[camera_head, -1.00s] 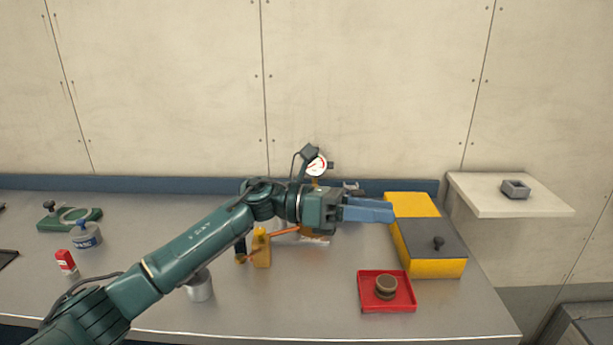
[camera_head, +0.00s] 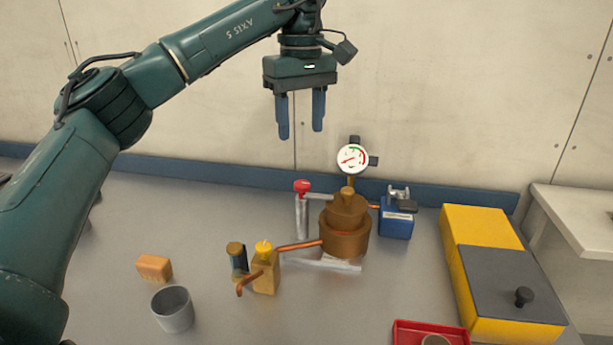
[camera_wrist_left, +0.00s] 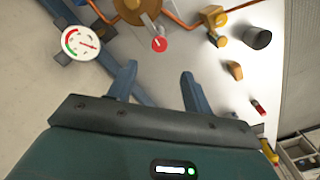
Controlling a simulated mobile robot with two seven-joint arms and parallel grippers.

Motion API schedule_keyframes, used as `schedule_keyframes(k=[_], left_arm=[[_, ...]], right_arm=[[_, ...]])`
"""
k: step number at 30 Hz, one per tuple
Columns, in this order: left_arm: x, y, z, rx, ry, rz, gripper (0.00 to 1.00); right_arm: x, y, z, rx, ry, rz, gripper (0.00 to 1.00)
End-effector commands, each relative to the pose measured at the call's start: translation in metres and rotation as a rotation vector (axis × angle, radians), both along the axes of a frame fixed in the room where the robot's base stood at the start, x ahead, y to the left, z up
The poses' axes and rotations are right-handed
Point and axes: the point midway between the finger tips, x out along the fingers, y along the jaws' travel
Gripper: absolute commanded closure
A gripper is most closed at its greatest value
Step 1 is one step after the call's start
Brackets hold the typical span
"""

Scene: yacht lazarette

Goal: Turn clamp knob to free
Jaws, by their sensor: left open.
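A red knob (camera_head: 302,186) sits on top of an upright grey metal clamp post (camera_head: 301,218), just left of a brass-coloured pot-like body (camera_head: 345,230). It also shows in the left wrist view (camera_wrist_left: 159,44) with a small white mark on its face. My left gripper (camera_head: 300,133) is open and empty, pointing down, with its blue fingers above the red knob and apart from it. In the left wrist view the open fingers (camera_wrist_left: 158,72) frame the area just below the knob. The right gripper is not in view.
A round gauge (camera_head: 352,159) stands close behind the brass body. A blue box (camera_head: 396,219) is to its right. A copper pipe (camera_head: 298,245) runs left to a yellow-knobbed valve (camera_head: 264,270). A grey cup (camera_head: 173,309), orange block (camera_head: 154,267) and yellow case (camera_head: 480,228) stand around.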

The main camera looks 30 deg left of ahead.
Motion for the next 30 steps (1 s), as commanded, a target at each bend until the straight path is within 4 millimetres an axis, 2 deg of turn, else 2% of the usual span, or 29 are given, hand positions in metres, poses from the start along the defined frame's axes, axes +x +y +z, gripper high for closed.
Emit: schedule_keyframes(k=[1,9,15,21,28,30], left_arm=[[0.0,0.0,-0.014,-0.001,0.003,0.0,0.5],[0.0,0.0,-0.07,-0.002,0.002,0.001,0.5],[0.0,-0.001,-0.098,-0.003,-0.001,0.0,0.5],[0.0,-0.001,-0.109,-0.004,-0.001,0.001,0.5],[0.0,-0.001,-0.109,-0.004,-0.001,0.001,0.5],[0.0,-0.001,-0.109,-0.004,-0.001,0.001,0.54]], right_arm=[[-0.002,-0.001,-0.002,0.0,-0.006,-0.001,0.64],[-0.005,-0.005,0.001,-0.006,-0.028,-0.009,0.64],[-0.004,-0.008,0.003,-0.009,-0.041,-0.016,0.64],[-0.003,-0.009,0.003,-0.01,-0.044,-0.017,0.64],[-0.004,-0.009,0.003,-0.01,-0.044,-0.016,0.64],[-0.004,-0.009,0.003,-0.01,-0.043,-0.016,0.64]])
